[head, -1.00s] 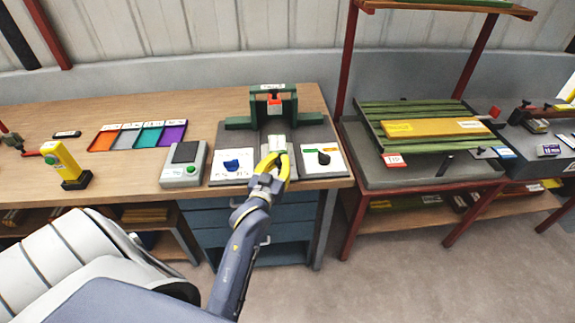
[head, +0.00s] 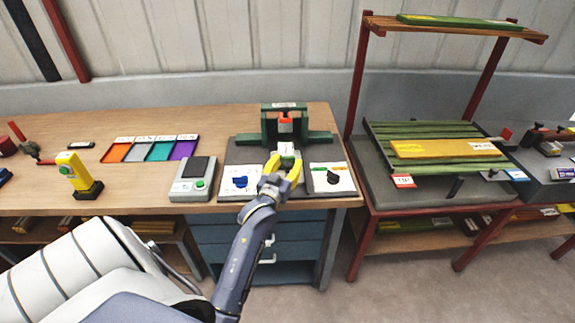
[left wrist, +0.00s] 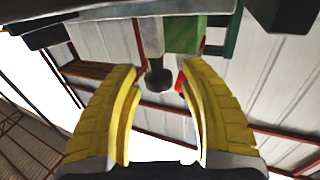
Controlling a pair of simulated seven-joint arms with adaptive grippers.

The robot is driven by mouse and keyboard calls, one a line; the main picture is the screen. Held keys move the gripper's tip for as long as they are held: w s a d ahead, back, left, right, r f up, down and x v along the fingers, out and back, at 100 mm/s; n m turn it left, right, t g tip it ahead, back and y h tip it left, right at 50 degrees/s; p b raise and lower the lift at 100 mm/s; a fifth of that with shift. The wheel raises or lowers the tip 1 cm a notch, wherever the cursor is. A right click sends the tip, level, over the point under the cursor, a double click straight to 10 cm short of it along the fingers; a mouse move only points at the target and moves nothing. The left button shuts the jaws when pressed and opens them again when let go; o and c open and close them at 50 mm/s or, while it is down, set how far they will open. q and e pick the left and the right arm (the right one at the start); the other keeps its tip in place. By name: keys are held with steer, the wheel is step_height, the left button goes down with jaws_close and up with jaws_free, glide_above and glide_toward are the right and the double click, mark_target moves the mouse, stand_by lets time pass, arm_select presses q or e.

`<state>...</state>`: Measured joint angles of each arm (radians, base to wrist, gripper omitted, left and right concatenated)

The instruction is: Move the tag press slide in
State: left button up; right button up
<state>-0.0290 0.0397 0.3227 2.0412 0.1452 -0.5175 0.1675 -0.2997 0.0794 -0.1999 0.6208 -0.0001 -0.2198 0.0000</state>
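The tag press is a dark green frame (head: 271,123) with a red-orange block (head: 286,126) under its top, on a dark base on the bench. Its slide (head: 287,149), a light grey piece with a green and white top, lies in front of the frame. My left gripper (head: 284,160) has yellow fingers spread at the slide's front end. In the left wrist view, a dark round knob (left wrist: 159,78) on a grey bar shows between the open fingertips (left wrist: 159,82), with gaps on both sides. A green block (left wrist: 185,34) is beside the bar. My right gripper is not seen.
White panels with a blue knob (head: 240,181) and a black knob (head: 333,178) flank the slide closely. A grey device with a green button (head: 199,184) and coloured trays (head: 150,149) stand to the left. A red-framed rack (head: 355,85) stands to the right.

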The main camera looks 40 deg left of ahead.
arm_select(q)
steer(key=shift+s+d+f, duration=0.2)
steer(key=shift+s, duration=0.35)
steer(key=v, duration=1.1)
steer(key=shift+r, duration=0.15)
